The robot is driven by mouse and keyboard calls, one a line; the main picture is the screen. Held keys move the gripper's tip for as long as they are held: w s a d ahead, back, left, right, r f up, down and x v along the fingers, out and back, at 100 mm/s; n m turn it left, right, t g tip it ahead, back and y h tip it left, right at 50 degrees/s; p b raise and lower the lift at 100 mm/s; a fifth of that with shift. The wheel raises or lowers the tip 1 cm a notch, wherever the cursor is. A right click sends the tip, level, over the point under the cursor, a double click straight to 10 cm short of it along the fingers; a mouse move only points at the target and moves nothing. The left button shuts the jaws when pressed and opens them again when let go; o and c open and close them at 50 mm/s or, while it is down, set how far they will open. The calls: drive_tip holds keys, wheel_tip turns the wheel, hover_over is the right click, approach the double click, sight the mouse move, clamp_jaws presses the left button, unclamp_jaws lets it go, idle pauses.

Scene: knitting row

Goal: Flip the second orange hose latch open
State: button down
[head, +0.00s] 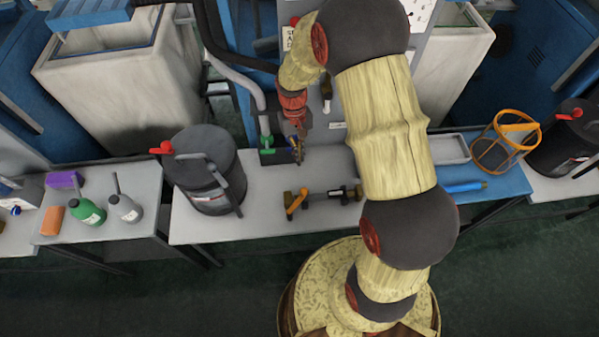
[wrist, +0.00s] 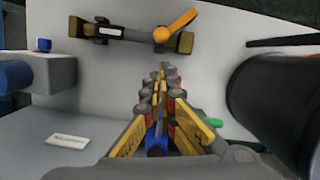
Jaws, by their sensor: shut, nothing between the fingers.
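An orange latch lever (head: 295,203) sits at the left end of a dark and brass-coloured bar fitting (head: 328,196) on the grey table. In the wrist view the orange lever (wrist: 175,25) slants up and to the right from the right end of the bar (wrist: 130,34). I see only one orange lever; I cannot tell whether it is the second one. My gripper (head: 298,158) is shut and empty, behind the bar and apart from it. In the wrist view its closed fingertips (wrist: 162,72) point toward the bar, below the lever.
A dark drum (head: 208,170) with a red handle stands left of the bar; it also shows large at right in the wrist view (wrist: 270,100). A green-handled fitting (head: 266,143) is just left of my gripper. An orange-rimmed basket (head: 517,127) stands far right. The table front is clear.

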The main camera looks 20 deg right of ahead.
drive_tip(key=shift+s+f, duration=0.1)
drive_tip(key=b+x, duration=0.2)
drive_tip(key=x, duration=0.7)
drive_tip(key=shift+f+b, duration=0.3)
drive_tip(key=shift+f, duration=0.05)
drive_tip(key=shift+s, duration=0.15)
drive_tip(key=shift+s+d+m, duration=0.25)
drive_tip(key=shift+d+m, duration=0.05)
drive_tip(key=shift+m, duration=0.1)
drive_tip(key=shift+s+d+m+p, duration=0.25)
drive_tip(key=shift+s+m+p, duration=0.15)
drive_tip(key=shift+p, duration=0.15)
drive_tip(key=s+d+m+t+y+p, duration=0.1)
drive_tip(key=s+m+y+p, duration=0.1)
drive_tip(key=s+m, duration=0.9)
drive_tip(key=shift+d+m+t+p, duration=0.25)
drive_tip(key=shift+m+t+p, duration=0.15)
drive_tip(key=shift+p, duration=0.45)
